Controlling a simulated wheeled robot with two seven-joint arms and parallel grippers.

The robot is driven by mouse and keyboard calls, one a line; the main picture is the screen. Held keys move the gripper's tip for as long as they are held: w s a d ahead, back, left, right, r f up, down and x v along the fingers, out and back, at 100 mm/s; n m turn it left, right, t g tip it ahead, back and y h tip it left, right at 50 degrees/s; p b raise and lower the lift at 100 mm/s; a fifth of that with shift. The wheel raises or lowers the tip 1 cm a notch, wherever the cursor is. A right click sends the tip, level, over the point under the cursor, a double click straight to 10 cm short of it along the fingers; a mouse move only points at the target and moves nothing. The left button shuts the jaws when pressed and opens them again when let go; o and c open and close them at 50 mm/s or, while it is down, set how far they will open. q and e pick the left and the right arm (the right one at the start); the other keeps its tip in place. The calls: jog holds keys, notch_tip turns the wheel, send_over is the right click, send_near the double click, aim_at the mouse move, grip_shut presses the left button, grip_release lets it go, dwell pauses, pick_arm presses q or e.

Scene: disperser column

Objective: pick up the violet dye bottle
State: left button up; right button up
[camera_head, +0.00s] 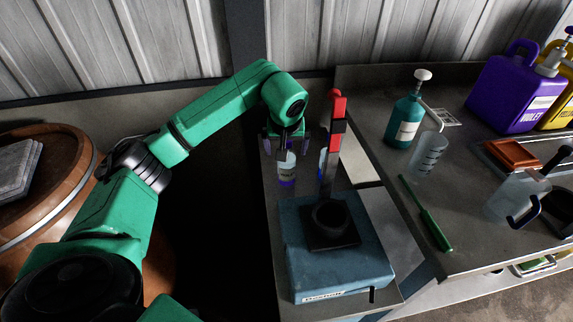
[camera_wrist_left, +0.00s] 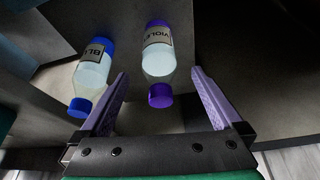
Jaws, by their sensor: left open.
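The violet dye bottle (camera_head: 286,165) is a small clear bottle with violet ends and a label, standing on the narrow bench below my left gripper (camera_head: 286,138). In the left wrist view the violet bottle (camera_wrist_left: 159,62) reads VIOLET, and its near violet end lies between the fingertips of my open left gripper (camera_wrist_left: 160,78). I see no finger clearly touching it. A similar blue bottle (camera_wrist_left: 92,75) stands beside it, outside the fingers, and shows partly in the head view (camera_head: 323,160). My right gripper is not in view.
A blue-grey machine (camera_head: 340,268) with a tall red-and-black column (camera_head: 334,140) stands just right and in front of the bottles. On the right bench are a teal bottle (camera_head: 404,120), a beaker (camera_head: 429,155), a green tool (camera_head: 427,215) and a large violet jug (camera_head: 512,95).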

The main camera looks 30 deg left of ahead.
pick_arm(q)
jog(key=p+x, duration=0.1)
jog(key=x, duration=0.6)
jog(key=shift+w+f, duration=0.15)
jog(key=shift+w, duration=0.1)
grip_shut()
